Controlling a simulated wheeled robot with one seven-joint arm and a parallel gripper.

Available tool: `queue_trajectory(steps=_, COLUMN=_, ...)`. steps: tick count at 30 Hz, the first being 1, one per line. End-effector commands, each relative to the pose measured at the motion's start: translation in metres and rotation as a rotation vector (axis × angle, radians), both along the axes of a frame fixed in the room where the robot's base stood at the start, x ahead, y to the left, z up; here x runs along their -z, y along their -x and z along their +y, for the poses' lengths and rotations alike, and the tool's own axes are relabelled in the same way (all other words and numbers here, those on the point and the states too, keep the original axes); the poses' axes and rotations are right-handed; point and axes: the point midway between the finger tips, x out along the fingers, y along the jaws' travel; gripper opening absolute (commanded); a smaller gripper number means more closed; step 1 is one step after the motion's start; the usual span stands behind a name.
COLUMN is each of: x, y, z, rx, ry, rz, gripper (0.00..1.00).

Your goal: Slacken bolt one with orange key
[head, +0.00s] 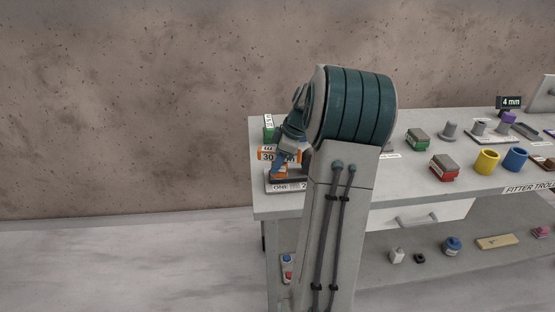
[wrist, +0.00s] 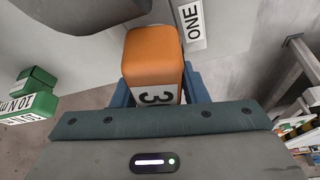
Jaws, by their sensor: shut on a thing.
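My gripper (wrist: 158,92) is shut on the orange key (wrist: 153,55), a block-shaped orange piece with a white face marked 3, between its blue-teal fingers. In the head view my gripper (head: 283,162) is low over the left end of the bench, above a plate (head: 275,189) with a ONE label (head: 287,188). That label also shows in the wrist view (wrist: 192,22), beside the key. Bolt one is hidden behind the key and gripper, so I cannot tell whether the key is seated on it.
The bench (head: 400,189) also holds a green box (head: 418,139), a red box (head: 444,167), a yellow cup (head: 487,161) and a blue cup (head: 515,158). A green block (wrist: 28,105) shows in the wrist view. My arm hides part of the bench.

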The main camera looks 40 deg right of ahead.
Motion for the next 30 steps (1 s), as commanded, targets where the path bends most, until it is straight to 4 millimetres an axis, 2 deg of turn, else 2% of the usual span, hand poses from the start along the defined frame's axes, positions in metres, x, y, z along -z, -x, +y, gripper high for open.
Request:
queue_trajectory(steps=9, x=-0.002, y=0.001, z=0.0, rx=-0.274, ry=0.001, rz=0.0, gripper=0.0)
queue_trajectory(steps=14, x=-0.003, y=0.001, z=0.0, rx=-0.265, ry=0.003, rz=-0.001, gripper=0.0)
queue_trajectory(steps=30, x=-0.029, y=0.001, z=0.001, rx=-0.264, ry=0.002, rz=0.0, gripper=0.0)
